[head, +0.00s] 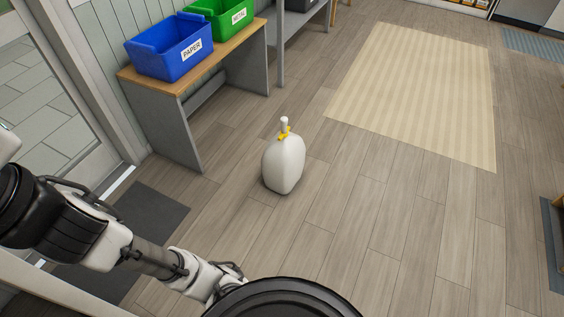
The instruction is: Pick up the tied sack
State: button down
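The tied sack (284,164) is white and rounded, with a yellow tie (285,133) around its neck and a narrow white top. It stands upright on the wood floor near the middle of the head view. My arm reaches in from the left edge toward the bottom of the view, well apart from the sack. My gripper cannot be made out; the arm's far end passes behind a dark round part at the bottom edge.
A bench (187,82) left of the sack bears a blue bin (157,62) marked PAPER and a green bin (211,30) marked METAL. A beige striped rug (420,90) lies behind right. A dark mat (150,215) lies at left. Floor around the sack is clear.

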aim_at(283, 162)
jog(key=i+l+z, duration=0.15)
jog(key=i, duration=0.3)
jog(key=i+z, duration=0.1)
jog(key=i, duration=0.4)
jog(key=i+j+z, duration=0.4)
jog(key=i+j, duration=0.3)
jog(key=i+j+z, duration=0.1)
jog(key=j, duration=0.6)
jog(key=j+z, duration=0.1)
jog(key=j, duration=0.6)
jog(key=i, duration=0.1)
